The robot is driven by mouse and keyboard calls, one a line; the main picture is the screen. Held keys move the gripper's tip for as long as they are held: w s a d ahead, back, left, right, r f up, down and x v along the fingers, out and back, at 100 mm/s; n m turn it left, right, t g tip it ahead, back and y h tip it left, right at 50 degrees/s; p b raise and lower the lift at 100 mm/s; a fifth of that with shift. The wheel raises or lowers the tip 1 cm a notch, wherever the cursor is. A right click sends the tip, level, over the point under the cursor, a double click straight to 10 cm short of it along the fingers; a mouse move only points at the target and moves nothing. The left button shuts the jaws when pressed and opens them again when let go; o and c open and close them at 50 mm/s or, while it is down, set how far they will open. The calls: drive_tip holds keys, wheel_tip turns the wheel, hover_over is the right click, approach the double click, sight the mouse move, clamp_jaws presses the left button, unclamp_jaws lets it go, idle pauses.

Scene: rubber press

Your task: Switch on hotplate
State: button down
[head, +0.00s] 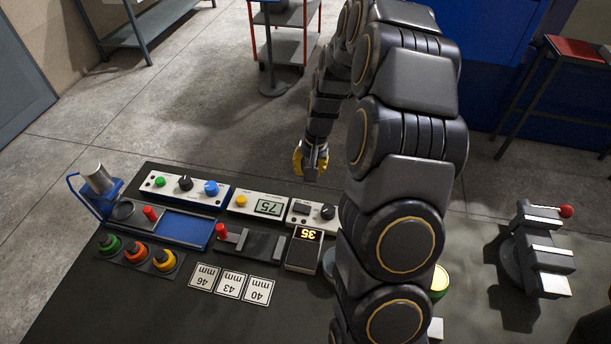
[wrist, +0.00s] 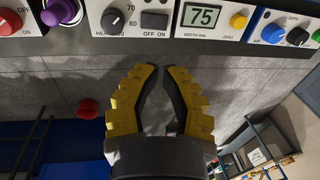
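The heater control box (head: 313,212) stands at the bench's far edge, partly hidden by my arm in the head view. It carries a dark rocker switch (head: 302,208) and a black knob (head: 327,212). In the wrist view the rocker switch (wrist: 154,20) is marked ON OFF, beside the heat knob (wrist: 112,20). My gripper (head: 311,168) hangs beyond the box, above and behind it. In the wrist view my gripper (wrist: 163,70) is partly open and empty, its tips apart from the switch. The switch position and the plate are not clear.
A width display box (head: 258,204) stands left of the heater box. Another control box (head: 185,188) with coloured knobs is further left. A vise-like tool (head: 540,250) is at right.

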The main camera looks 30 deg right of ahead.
sight(299, 204)
drive_tip(key=f, duration=0.4)
drive_tip(key=w+a+f, duration=0.1)
drive_tip(key=f, duration=0.7)
drive_tip(key=shift+w+a, duration=0.15)
drive_tip(key=shift+a, duration=0.05)
drive_tip(key=shift+w+f+g+h, duration=0.2)
drive_tip(key=shift+f+g+h, duration=0.2)
drive_tip(key=shift+g+h, duration=0.3)
